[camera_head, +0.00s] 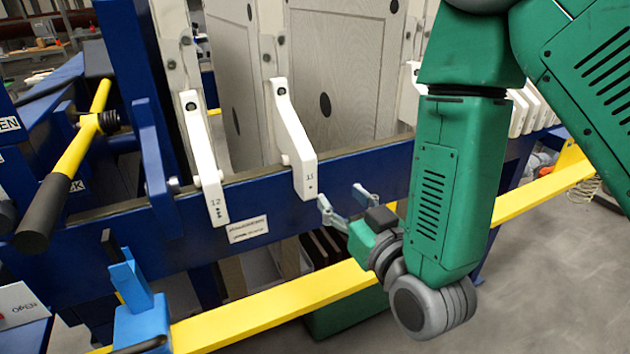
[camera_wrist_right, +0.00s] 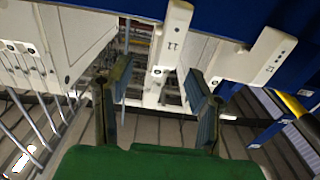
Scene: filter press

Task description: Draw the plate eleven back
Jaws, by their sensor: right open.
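The white handle of plate eleven (camera_head: 292,140), marked 11, sticks out over the blue side rail in the head view. In the right wrist view, this handle (camera_wrist_right: 171,40) lies beyond the fingertips, in line with the gap between them. My right gripper (camera_head: 343,198) is open and empty, just right of and below the handle's lower end in the head view. Its two fingers (camera_wrist_right: 159,75) are spread apart in the right wrist view. No contact with the handle shows. My left gripper is not in view.
The handle marked 12 (camera_head: 205,160) is left of handle 11; it also shows in the right wrist view (camera_wrist_right: 258,55). A blue rail (camera_head: 255,205) runs under the handles. A yellow bar (camera_head: 270,309) runs below. A yellow lever (camera_head: 82,138) with black grip is at left.

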